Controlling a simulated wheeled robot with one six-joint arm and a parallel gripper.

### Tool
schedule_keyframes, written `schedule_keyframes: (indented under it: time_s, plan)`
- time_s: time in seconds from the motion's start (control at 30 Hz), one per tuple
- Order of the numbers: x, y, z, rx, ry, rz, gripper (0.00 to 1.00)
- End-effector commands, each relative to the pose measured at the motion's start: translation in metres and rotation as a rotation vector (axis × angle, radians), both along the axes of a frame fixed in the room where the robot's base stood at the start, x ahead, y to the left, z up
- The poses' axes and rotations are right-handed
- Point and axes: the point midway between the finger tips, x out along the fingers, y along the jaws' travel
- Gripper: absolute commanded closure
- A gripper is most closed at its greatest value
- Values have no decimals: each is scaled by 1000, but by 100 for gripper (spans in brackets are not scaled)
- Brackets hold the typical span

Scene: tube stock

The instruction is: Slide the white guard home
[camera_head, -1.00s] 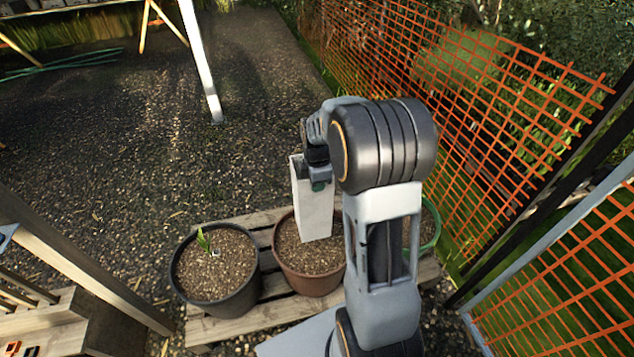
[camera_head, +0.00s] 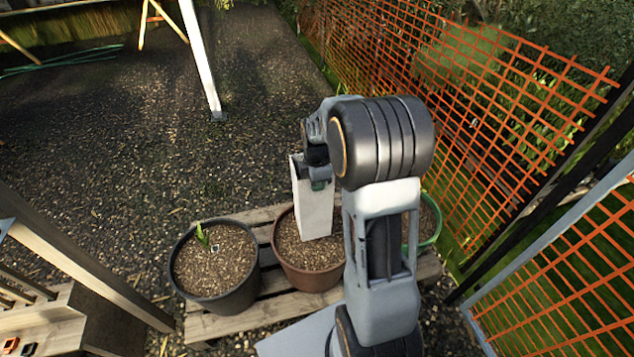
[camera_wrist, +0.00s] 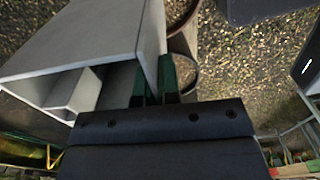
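The white guard (camera_head: 314,208) is a tall square tube, open at the top, standing nearly upright over the middle, brown pot (camera_head: 277,257). Its lower end shows against the soil inside the rim; I cannot tell whether it touches the soil. My gripper (camera_head: 318,182) is at the guard's top edge. In the wrist view, the green-tipped fingers of my gripper (camera_wrist: 154,84) lie on either side of one wall of the guard (camera_wrist: 75,45), shut on it. No plant shows in the brown pot; the guard hides part of its soil.
A black pot (camera_head: 184,283) with a small green seedling (camera_head: 202,235) stands on the left. A green-rimmed pot (camera_head: 437,222) on the right is partly hidden by my arm. All stand on a wooden pallet (camera_head: 208,328). Orange mesh fence (camera_head: 500,120) runs along the right. Gravel lies open behind.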

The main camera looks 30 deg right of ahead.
Motion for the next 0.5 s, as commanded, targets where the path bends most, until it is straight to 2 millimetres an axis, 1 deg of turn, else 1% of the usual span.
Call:
schedule_keyframes:
  time_s: [0.03, 0.5]
  plan:
    - [0, 0, -4, 0, 0, 0, 100]
    - [0, 0, -23, 0, 0, 0, 100]
